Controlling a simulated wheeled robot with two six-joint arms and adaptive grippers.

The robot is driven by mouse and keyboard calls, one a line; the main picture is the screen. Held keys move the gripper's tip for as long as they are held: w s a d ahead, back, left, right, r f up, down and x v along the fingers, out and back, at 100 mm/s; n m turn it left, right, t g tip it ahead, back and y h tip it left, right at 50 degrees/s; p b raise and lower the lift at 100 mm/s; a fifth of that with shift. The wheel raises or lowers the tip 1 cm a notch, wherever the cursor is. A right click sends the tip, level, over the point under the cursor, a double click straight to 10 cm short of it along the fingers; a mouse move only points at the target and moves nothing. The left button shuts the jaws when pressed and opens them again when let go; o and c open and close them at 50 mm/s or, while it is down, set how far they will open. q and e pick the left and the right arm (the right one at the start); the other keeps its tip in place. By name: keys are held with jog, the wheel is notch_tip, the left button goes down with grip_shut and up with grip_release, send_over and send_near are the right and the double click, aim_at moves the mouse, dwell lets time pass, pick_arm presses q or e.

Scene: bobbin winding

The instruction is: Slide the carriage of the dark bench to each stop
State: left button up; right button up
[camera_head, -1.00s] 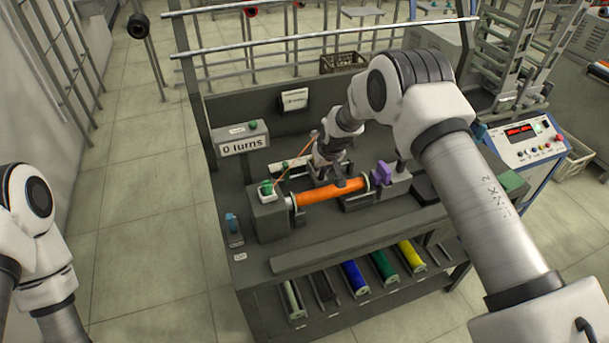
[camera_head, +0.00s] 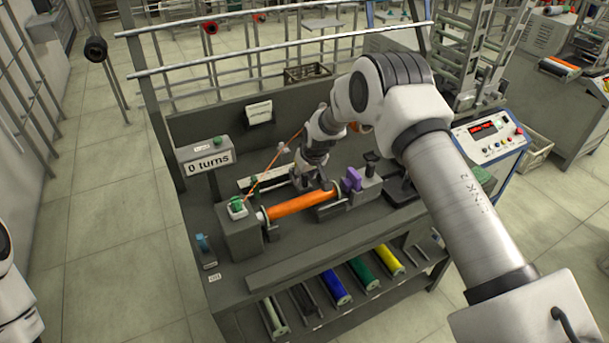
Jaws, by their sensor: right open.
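The dark bench (camera_head: 335,247) stands in the middle, with an orange bobbin (camera_head: 298,203) lying along its top. A pale rail (camera_head: 262,178) runs behind the bobbin. My right gripper (camera_head: 310,184) is open and points down just behind the bobbin, over the rail. The carriage is not clearly visible there; my gripper and wrist cover that part of the rail. I cannot tell whether the fingers touch it.
A sign (camera_head: 207,163) reads "0 turns". A purple piece (camera_head: 352,179) sits at the bobbin's right end. Several spools, including a blue one (camera_head: 336,287), lie on the lower shelf. A control console (camera_head: 490,139) stands at the right. The floor at the left is free.

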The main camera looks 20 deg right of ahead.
jog(key=v, duration=1.1)
jog(key=shift+r, duration=0.15)
jog(key=shift+s, duration=0.1)
